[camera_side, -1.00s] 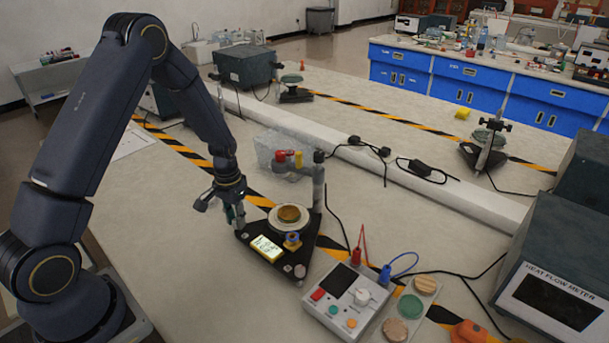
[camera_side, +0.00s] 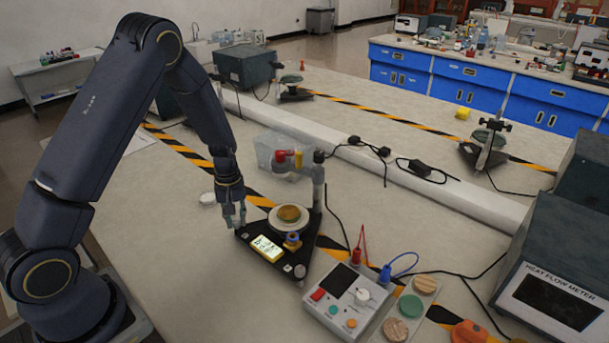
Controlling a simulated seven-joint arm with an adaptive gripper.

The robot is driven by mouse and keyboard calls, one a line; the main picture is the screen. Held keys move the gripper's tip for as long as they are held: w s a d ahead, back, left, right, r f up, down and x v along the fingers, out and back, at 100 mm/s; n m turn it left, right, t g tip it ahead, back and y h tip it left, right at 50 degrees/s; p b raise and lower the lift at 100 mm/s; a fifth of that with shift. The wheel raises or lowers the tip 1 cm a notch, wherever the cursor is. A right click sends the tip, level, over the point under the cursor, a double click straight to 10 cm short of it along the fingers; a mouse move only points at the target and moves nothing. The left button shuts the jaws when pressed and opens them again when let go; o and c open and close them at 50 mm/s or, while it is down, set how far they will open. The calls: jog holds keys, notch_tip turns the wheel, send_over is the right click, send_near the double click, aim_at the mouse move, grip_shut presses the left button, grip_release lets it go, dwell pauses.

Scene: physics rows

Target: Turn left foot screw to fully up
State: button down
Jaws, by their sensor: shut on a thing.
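The black triangular base (camera_side: 272,262) stands on the bench with a round metal disc (camera_side: 289,214) on top. Another foot screw (camera_side: 299,270) shows at the front right corner.
A control box (camera_side: 346,300) with cables stands to the front right. A clear bin (camera_side: 275,150) is behind, and a small white disc (camera_side: 207,199) lies left of my gripper.

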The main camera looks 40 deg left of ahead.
aim_at(236, 220)
jog(key=shift+n, duration=0.4)
jog(key=c, duration=1)
grip_release()
jog(key=shift+o, duration=0.2)
jog(key=shift+r, duration=0.15)
notch_tip(236, 220, up, 12)
